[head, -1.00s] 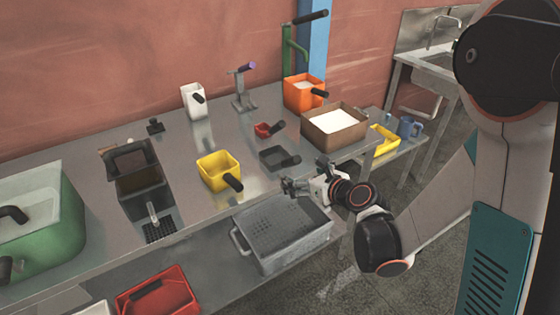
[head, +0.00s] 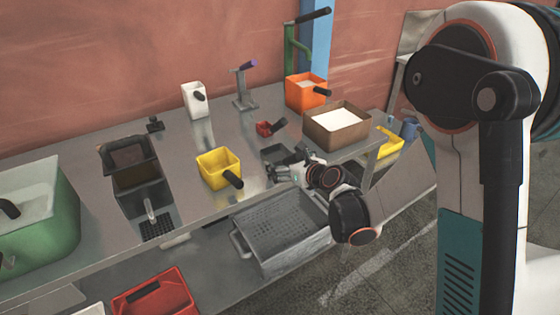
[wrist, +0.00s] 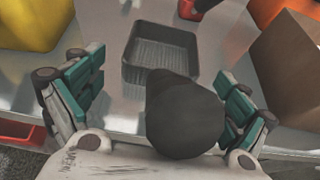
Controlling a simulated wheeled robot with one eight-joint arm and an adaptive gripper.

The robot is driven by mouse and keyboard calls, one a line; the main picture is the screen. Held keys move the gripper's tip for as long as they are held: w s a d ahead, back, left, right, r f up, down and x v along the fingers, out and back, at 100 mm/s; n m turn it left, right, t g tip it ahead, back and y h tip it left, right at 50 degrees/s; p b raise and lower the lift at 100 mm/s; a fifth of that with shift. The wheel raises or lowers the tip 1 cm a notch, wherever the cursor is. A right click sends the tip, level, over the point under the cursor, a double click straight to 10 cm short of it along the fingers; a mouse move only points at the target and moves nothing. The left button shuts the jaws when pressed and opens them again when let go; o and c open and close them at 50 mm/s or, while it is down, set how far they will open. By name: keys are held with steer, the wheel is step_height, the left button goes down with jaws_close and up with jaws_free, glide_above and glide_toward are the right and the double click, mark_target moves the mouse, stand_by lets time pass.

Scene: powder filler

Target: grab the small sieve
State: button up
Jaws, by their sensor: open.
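The small sieve (head: 272,152) is a dark grey, shallow square pan with a black handle, lying near the front edge of the steel table. My gripper (head: 271,172) is in front of it and hides part of it in the head view. In the wrist view the sieve pan (wrist: 160,50) lies just ahead of my open gripper (wrist: 160,78). Its thick black handle (wrist: 185,118) points toward me, between the two teal fingers. I cannot tell whether the fingers touch it.
A yellow scoop (head: 217,166) stands left, and a brown box of white powder (head: 338,132) right. A small red scoop (head: 263,128) and an orange container (head: 303,90) stand behind. A grey perforated basket (head: 283,240) sits below the table edge.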

steer(key=c, duration=1.3)
